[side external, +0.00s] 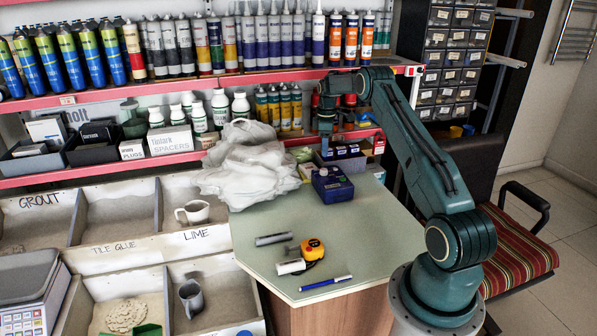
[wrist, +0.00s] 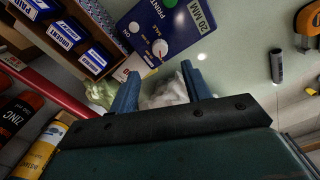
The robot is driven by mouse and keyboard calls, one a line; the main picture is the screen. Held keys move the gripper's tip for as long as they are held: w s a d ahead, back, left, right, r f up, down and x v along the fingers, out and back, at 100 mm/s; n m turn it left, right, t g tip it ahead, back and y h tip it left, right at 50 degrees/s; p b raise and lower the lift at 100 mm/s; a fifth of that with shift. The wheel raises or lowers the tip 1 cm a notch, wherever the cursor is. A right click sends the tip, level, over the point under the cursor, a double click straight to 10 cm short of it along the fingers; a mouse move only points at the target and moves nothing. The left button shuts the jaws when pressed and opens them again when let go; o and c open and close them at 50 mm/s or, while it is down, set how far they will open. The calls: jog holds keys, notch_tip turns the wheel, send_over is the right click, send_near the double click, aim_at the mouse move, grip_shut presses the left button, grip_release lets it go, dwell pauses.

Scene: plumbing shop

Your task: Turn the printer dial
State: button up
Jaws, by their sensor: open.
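The printer is a small dark blue box (side external: 332,184) on the green-topped counter, below my gripper in the side view. The wrist view shows the printer's blue face (wrist: 185,30), marked PRINT and 20 MM, with a pale round dial (wrist: 160,48) that has a red pointer line. MAX is lettered near the dial. My gripper (side external: 325,150) points down above and behind the printer, apart from it. In the wrist view my gripper (wrist: 160,70) has its blue fingers spread, with nothing held. The dial lies just beyond the fingertips in that view.
A white crumpled bag (side external: 247,168) lies left of the printer. Stamp boxes (side external: 342,153) stand behind it, below the shelf. A yellow tape measure (side external: 312,249), grey cylinder (side external: 273,239), white roll (side external: 291,267) and blue pen (side external: 326,284) lie toward the front. The counter's right side is clear.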

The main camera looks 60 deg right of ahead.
aim_at(324, 169)
notch_tip(324, 169, down, 9)
jog(key=shift+r, duration=0.15)
dwell(0.4)
jog(key=c, duration=1)
